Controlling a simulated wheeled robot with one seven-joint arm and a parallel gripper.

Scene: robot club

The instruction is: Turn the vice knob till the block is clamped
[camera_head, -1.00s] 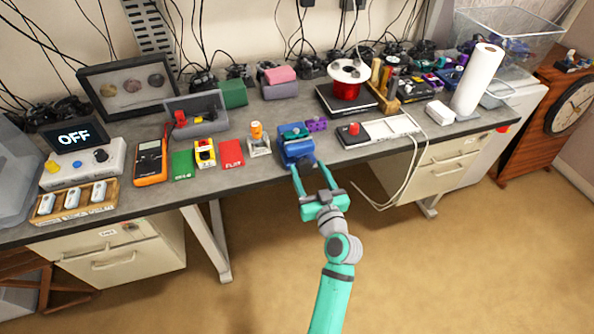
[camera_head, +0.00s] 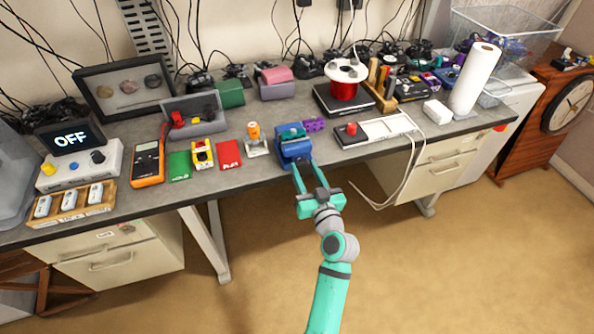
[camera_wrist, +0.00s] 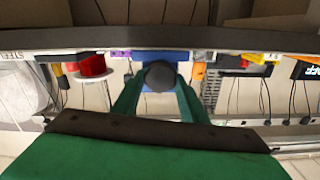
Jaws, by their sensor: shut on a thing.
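The blue vice (camera_head: 294,151) stands at the front edge of the grey workbench. A teal piece (camera_head: 291,131) shows at its top; I cannot tell whether this is the block or how tightly it sits. The vice's round dark knob (camera_wrist: 160,76) faces my wrist camera, in front of the blue vice body (camera_wrist: 150,56). My gripper (camera_head: 307,172) reaches up to the vice's front, and in the wrist view its green fingers (camera_wrist: 159,88) are shut on the knob, one on each side. In the head view the fingers mostly hide the knob.
A purple piece (camera_head: 315,125) lies just right of the vice. An orange-topped item on a pale stand (camera_head: 254,138) is close on its left. Open floor lies in front.

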